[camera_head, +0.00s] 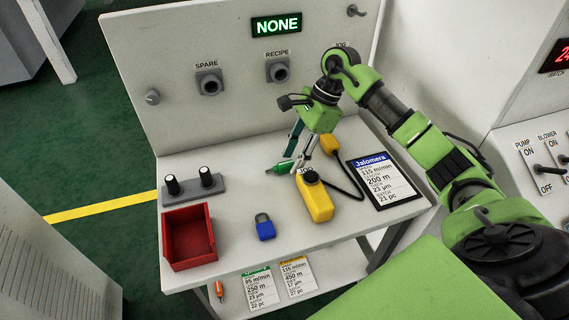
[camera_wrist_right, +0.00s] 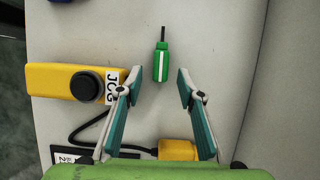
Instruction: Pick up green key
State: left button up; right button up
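The green key (camera_wrist_right: 161,62) lies on the grey panel's shelf, with its dark shaft pointing up in the wrist view. In the head view the green key (camera_head: 280,168) lies beside my right gripper's fingers. My right gripper (camera_wrist_right: 155,84) is open, its two fingertips apart on either side of the key's lower end. In the head view my right gripper (camera_head: 298,155) points down above the shelf. I cannot tell its exact height over the key. My left gripper is not in view.
The yellow JOG pendant (camera_head: 318,201) lies close to the key, with its cable beside it.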

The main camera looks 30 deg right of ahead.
jog(key=shift+a+f, duration=0.25)
jog(key=shift+f, duration=0.4)
grip_shut()
jog(key=shift+r, duration=0.15)
